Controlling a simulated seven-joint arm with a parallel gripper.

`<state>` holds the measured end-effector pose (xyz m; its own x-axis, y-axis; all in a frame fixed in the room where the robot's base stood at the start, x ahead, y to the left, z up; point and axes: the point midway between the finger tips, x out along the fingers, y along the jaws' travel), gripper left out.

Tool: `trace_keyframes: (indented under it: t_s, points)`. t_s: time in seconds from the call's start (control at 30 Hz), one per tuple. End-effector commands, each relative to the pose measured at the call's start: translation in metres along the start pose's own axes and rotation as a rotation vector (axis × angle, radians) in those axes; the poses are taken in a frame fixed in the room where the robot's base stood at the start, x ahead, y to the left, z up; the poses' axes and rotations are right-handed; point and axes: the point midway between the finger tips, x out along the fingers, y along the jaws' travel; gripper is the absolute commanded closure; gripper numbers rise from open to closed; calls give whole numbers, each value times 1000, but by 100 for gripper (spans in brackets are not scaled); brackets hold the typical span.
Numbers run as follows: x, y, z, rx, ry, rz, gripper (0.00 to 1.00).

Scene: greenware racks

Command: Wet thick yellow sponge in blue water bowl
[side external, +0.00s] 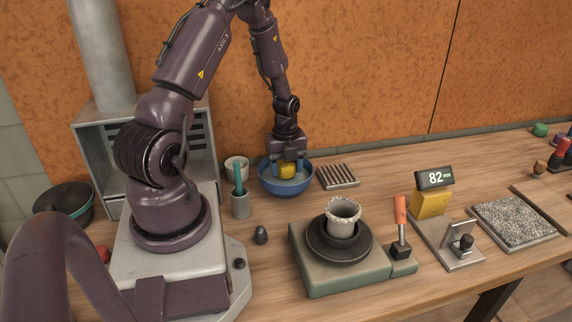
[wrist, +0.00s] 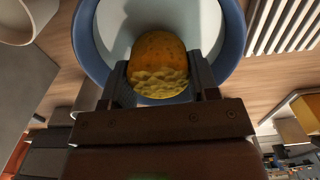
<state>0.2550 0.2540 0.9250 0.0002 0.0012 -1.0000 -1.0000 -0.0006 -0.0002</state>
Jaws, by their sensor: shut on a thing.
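The thick yellow sponge (side external: 287,169) is between the fingers of my gripper (side external: 287,165) in the side external view. In the wrist view the sponge (wrist: 157,62) is rounded and pitted, and my gripper (wrist: 160,88) is shut on it from both sides. The blue water bowl (side external: 271,186) stands on the bench under my gripper. The sponge is within the bowl's rim outline, and pale water or bowl interior shows around it in the wrist view, where the bowl's rim (wrist: 232,30) surrounds it. I cannot tell how deep the sponge sits in the water.
A wheel with a pot (side external: 343,222) stands in front. Bare bench lies between the bowl and the wheel.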

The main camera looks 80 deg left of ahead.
Motion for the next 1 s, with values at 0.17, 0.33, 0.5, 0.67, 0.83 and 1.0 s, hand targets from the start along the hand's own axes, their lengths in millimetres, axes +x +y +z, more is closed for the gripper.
trace_keyframes:
  t_s: [0.17, 0.33, 0.5, 0.67, 0.83, 1.0]
  points:
    - [7, 0, 0, 0, 1, 1, 64]
    - [14, 0, 0, 0, 1, 1, 64]
    - [20, 0, 0, -1, 1, 0, 64]
    - [20, 0, 0, -1, 0, 0, 64]
    - [20, 0, 0, 0, 0, 0, 64]
    - [20, 0, 0, 0, 0, 0, 64]
